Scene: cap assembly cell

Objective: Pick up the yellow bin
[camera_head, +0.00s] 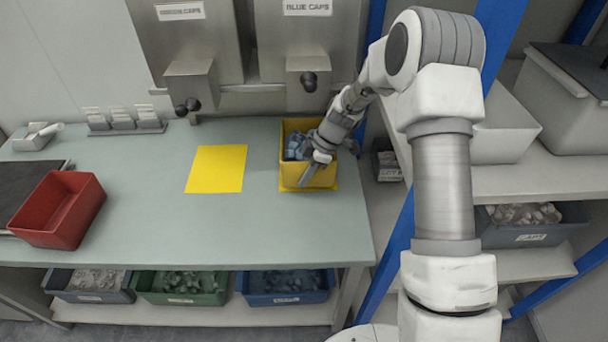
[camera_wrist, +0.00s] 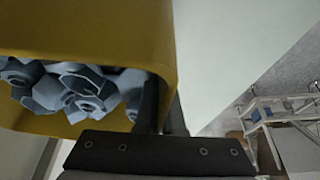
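The yellow bin (camera_head: 291,173) stands on the right part of the workbench, over a yellow mat (camera_head: 334,186). It holds blue-grey caps (camera_head: 292,146). In the wrist view, the bin wall (camera_wrist: 100,28) fills the upper left, with several caps (camera_wrist: 75,88) inside. Dark fingers (camera_wrist: 163,108) sit close together on both sides of the bin's wall, one inside and one outside, so the gripper looks shut on that wall. The bin looks upright; a gap beneath it cannot be made out.
An empty yellow mat (camera_head: 216,168) lies left of the bin. A red bin (camera_head: 58,210) stands at the bench's left. Cap dispensers (camera_head: 307,66) hang behind. A shelf rack with a blue post (camera_head: 398,245) stands close at the right. The bench middle (camera_head: 200,225) is clear.

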